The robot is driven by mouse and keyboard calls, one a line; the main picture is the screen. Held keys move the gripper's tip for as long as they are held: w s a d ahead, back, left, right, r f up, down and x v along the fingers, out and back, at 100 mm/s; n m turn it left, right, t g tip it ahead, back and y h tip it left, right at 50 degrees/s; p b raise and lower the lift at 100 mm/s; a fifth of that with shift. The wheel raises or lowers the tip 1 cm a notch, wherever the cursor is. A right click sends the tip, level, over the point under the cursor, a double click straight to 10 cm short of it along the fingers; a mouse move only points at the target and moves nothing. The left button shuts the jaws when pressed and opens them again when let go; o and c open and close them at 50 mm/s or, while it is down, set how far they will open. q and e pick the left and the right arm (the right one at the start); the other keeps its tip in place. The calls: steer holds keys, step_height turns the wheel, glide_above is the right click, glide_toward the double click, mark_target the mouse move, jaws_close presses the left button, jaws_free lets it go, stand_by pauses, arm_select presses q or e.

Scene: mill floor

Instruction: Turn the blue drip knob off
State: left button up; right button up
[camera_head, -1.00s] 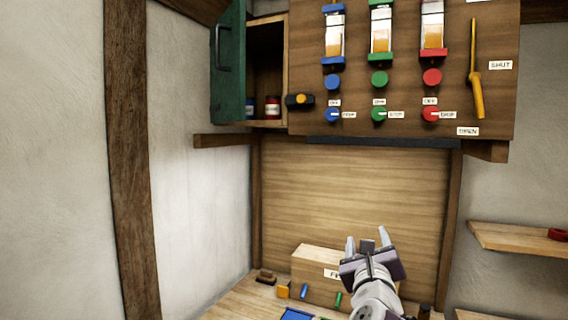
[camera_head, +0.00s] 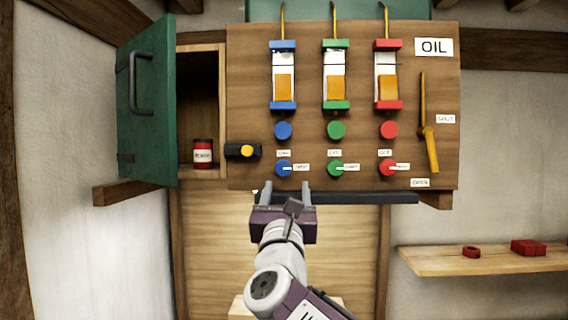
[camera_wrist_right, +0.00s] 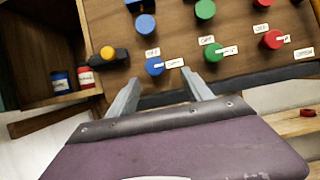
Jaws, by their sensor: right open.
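The blue drip knob (camera_head: 284,168) is the lower blue knob on the wooden oil panel (camera_head: 250,100). Its white pointer is turned right, toward a small label, with another label above it. The knob also shows in the right wrist view (camera_wrist_right: 155,66), just beyond the fingertips and roughly between them. My right gripper (camera_head: 286,188) is open and empty, below the knob in the head view and apart from it as far as I can tell. In the right wrist view its two fingers (camera_wrist_right: 160,80) point up toward the panel. My left gripper is not in view.
A green drip knob (camera_head: 335,168) and a red one (camera_head: 387,168) sit to the right. A plain blue knob (camera_head: 283,130) is above. A dark ledge (camera_head: 360,198) runs under the panel. A green cabinet door (camera_head: 148,100) stands open at left. A yellow lever (camera_head: 428,130) is at right.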

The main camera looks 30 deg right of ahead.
mark_target(283, 171)
steer(key=w+p, duration=0.1)
steer(key=w+r+p, duration=0.1)
steer(key=w, duration=0.1)
steer(key=w+d+r+p, duration=0.1)
steer(key=w, duration=0.1)
steer(key=shift+w, duration=0.2)
steer(key=w+d+p, duration=0.1)
steer(key=w+d+r+p, duration=0.1)
steer(key=d+p, duration=0.1)
steer(key=shift+w+r, duration=0.15)
steer(key=shift+w, duration=0.2)
steer(key=shift+w+a, duration=0.2)
steer(key=shift+w, duration=0.1)
steer(key=c, duration=0.5)
steer(key=shift+d, duration=0.1)
jaws_close()
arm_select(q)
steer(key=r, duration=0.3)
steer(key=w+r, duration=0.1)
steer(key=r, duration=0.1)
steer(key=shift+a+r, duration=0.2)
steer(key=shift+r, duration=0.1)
arm_select(e)
steer(key=shift+f, duration=0.2)
